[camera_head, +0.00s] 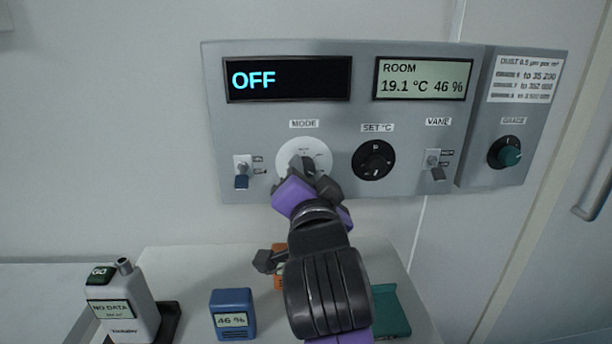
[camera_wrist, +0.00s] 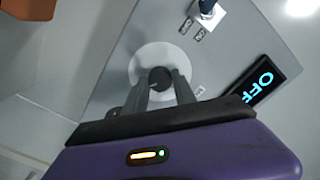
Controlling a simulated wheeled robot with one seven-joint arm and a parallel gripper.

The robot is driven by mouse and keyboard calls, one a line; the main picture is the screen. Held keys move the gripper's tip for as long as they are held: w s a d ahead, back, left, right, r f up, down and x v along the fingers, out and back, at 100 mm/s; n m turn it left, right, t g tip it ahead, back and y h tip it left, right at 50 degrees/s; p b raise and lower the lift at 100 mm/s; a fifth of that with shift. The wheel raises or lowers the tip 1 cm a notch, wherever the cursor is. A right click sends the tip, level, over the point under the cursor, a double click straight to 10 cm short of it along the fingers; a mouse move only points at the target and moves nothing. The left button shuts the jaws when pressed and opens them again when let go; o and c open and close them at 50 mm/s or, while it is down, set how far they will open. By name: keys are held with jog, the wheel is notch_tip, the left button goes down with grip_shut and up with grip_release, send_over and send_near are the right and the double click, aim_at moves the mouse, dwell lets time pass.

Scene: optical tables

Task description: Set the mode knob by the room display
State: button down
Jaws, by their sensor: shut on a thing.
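The mode knob's round white dial (camera_head: 304,153) sits under the MODE label on the grey wall panel (camera_head: 335,115). My gripper (camera_head: 306,168) is at the dial and covers its lower part. In the wrist view the fingers (camera_wrist: 161,88) are shut on the dark knob (camera_wrist: 160,78) at the centre of the white dial. The knob's pointer direction is hidden by the fingers. The room display (camera_head: 424,80) reads ROOM 19.1 °C 46 %. The dark display (camera_head: 287,79) at the upper left reads OFF; it also shows in the wrist view (camera_wrist: 264,84).
A toggle switch (camera_head: 242,172) is left of the dial. Below are a NO DATA device (camera_head: 122,308), a blue 46 % meter (camera_head: 233,312) and a green tray (camera_head: 391,312).

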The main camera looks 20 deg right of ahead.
jog(key=c, duration=1)
grip_release()
jog(key=shift+s, duration=0.1)
jog(key=v, duration=0.7)
jog(key=shift+s+a, duration=0.1)
jog(key=shift+s, duration=0.15)
